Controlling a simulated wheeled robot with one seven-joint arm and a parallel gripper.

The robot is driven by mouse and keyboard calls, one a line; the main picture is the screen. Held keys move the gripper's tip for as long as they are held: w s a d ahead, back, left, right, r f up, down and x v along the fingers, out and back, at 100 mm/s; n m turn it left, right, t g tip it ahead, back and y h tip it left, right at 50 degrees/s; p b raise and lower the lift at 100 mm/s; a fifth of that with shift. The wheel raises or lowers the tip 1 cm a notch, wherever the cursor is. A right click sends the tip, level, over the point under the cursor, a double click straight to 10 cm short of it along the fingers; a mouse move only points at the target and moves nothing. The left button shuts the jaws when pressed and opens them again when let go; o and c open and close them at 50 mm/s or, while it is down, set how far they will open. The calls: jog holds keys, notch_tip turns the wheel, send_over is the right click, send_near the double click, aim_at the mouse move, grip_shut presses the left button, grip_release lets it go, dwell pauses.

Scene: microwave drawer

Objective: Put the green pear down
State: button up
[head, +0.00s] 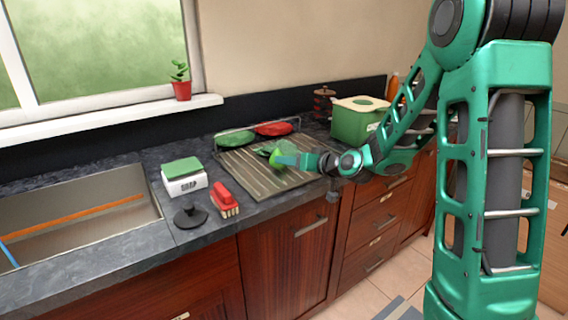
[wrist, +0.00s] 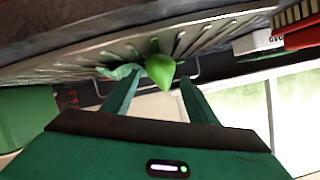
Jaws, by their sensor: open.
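The green pear (head: 275,157) is at the ribbed drying rack (head: 262,184) on the counter, right at the end of my arm. In the wrist view the pear (wrist: 160,69) shows just beyond and between the tips of my gripper (wrist: 157,88), against the rack's slats. My gripper (head: 289,159) is open, its two fingers apart on either side of the pear, with a gap to the right finger. Whether the pear rests fully on the rack is hard to tell. A darker green item (wrist: 120,72) lies beside it.
Green (head: 235,138) and red (head: 273,128) dishes stand at the rack's back. A green container (head: 357,122) stands to its right.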

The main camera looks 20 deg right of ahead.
jog(key=v, duration=0.6)
jog(key=shift+s+d+r, duration=0.1)
jog(key=shift+s, duration=0.15)
jog(key=s+d+f+m+g+h, duration=0.1)
jog(key=s+d+f+g, duration=0.15)
jog(key=s, duration=0.45)
jog(key=s+d+f+g+h, duration=0.1)
jog(key=s+d+g+h, duration=0.2)
jog(key=s, duration=0.4)
jog(key=s+d+f+m+g, duration=0.1)
jog(key=s+d+f+g, duration=0.2)
jog(key=s, duration=0.5)
jog(key=s+d+r+m+g, duration=0.1)
jog(key=s+d+m+g, duration=0.1)
jog(key=s, duration=0.6)
jog(key=s+d+r+m+g, duration=0.1)
jog(key=s+d+m+g, duration=0.1)
jog(key=s, duration=0.7)
jog(key=shift+s+r+g+h, duration=0.15)
jog(key=shift+s+g+h, duration=0.15)
jog(key=shift+g+h, duration=0.1)
